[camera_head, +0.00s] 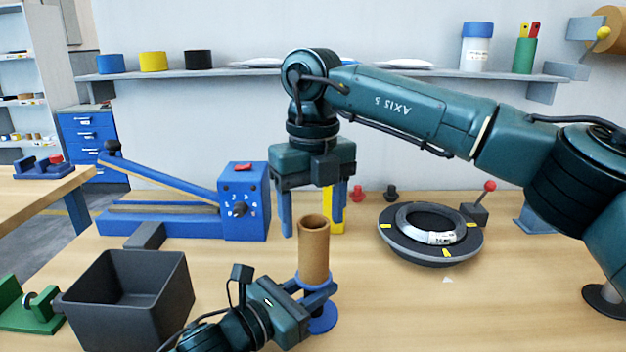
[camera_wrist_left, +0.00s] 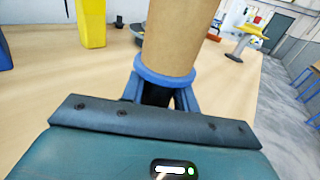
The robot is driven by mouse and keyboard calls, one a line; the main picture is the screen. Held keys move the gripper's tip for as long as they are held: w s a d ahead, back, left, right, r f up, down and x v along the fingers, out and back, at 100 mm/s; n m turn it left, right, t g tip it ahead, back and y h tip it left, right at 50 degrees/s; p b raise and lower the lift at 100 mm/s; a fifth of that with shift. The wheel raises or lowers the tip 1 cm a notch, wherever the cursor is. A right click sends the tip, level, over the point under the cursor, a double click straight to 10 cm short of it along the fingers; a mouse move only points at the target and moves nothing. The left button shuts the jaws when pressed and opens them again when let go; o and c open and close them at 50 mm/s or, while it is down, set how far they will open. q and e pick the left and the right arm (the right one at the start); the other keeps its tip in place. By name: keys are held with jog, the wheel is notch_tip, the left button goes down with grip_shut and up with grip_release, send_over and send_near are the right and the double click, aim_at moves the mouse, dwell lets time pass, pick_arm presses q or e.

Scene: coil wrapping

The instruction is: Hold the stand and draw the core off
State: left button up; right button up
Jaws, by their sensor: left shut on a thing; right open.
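A brown cardboard core (camera_head: 314,247) stands upright on a blue stand (camera_head: 321,323) near the front middle of the table. My left gripper (camera_head: 318,290) is shut on the stand, below the core. In the left wrist view the core (camera_wrist_left: 178,38) rises from the stand's blue collar (camera_wrist_left: 163,78), and the gripper fingers close around the stand under it. My right gripper (camera_head: 314,210) is open and points down, above and just behind the core's top. The core's lower end is hidden by the collar.
A dark open bin (camera_head: 130,290) stands at the front left. A blue lever machine (camera_head: 242,200) is at the back left.

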aim_at(313, 238)
jog(key=shift+f, duration=2.3)
jog(key=c, duration=1.2)
jog(key=shift+r, duration=4.55)
pick_arm(q)
jog(key=o, duration=1.2)
jog(key=shift+c, duration=0.2)
